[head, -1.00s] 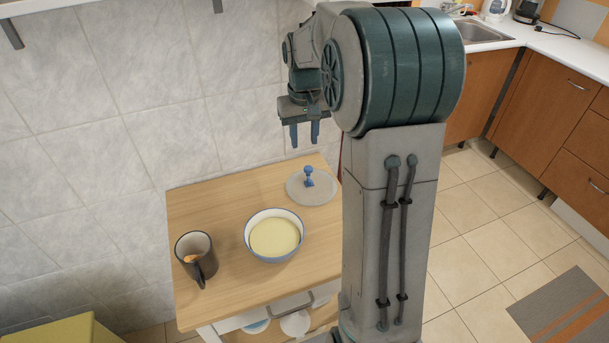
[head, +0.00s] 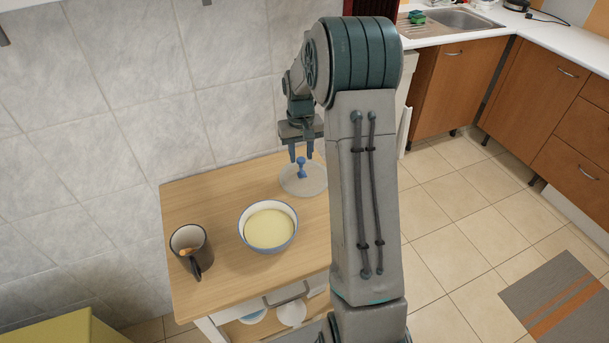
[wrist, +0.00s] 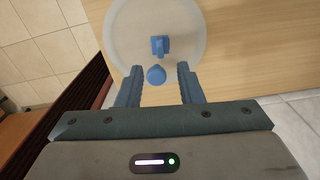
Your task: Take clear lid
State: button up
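The clear lid (head: 291,183) is a round see-through disc with a blue knob (head: 302,168). It lies on the wooden tabletop behind and to the right of the bowl. My gripper (head: 301,158) is open, with its fingers pointing down just above the knob. In the wrist view, the lid (wrist: 125,38) is at the top, and its blue knob (wrist: 157,73) shows between the two spread fingertips of my gripper (wrist: 160,74). The fingers do not appear to touch the knob.
A bowl (head: 245,217) of pale yellow contents stands in front of the lid. A dark mug (head: 189,252) with something orange inside stands at the left. A tiled wall (head: 130,90) rises behind the wooden table (head: 215,285). Dishes sit on the shelf below.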

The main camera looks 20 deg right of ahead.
aim_at(302, 169)
jog(key=f, duration=0.3)
jog(key=f+p, duration=0.1)
jog(key=shift+s+f, duration=0.25)
jog(key=shift+f, duration=0.1)
grip_shut()
jog(key=shift+r, duration=0.1)
